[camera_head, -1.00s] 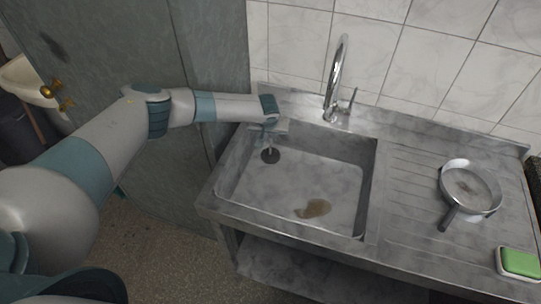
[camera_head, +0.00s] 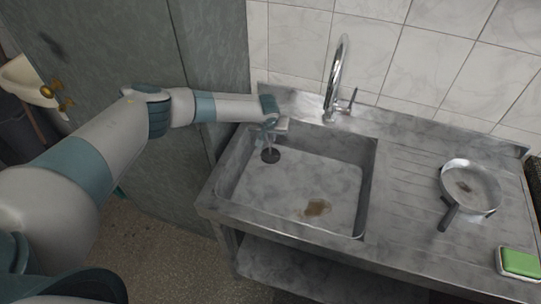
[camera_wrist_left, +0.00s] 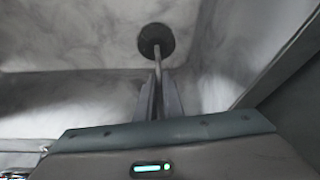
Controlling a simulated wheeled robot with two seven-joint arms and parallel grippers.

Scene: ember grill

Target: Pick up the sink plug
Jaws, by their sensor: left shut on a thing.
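The sink plug (camera_head: 270,156) is a dark round disc with a thin upright stem. It is at the back left of the metal sink (camera_head: 330,180), at or just above its floor; I cannot tell if it touches. My left gripper (camera_head: 269,142) reaches down over the sink's left rim, directly above the disc. In the left wrist view the disc (camera_wrist_left: 156,40) lies beyond the fingertips, and its pale stem runs back between the two fingers. The left gripper (camera_wrist_left: 158,88) is shut on the stem. My right gripper is not in view.
A tall curved tap (camera_head: 337,80) stands behind the sink. A brown stain (camera_head: 316,208) marks the sink floor. A pan (camera_head: 470,188) sits on the ribbed drainboard at right, with a green sponge (camera_head: 520,262) near the front right. The sink's middle is clear.

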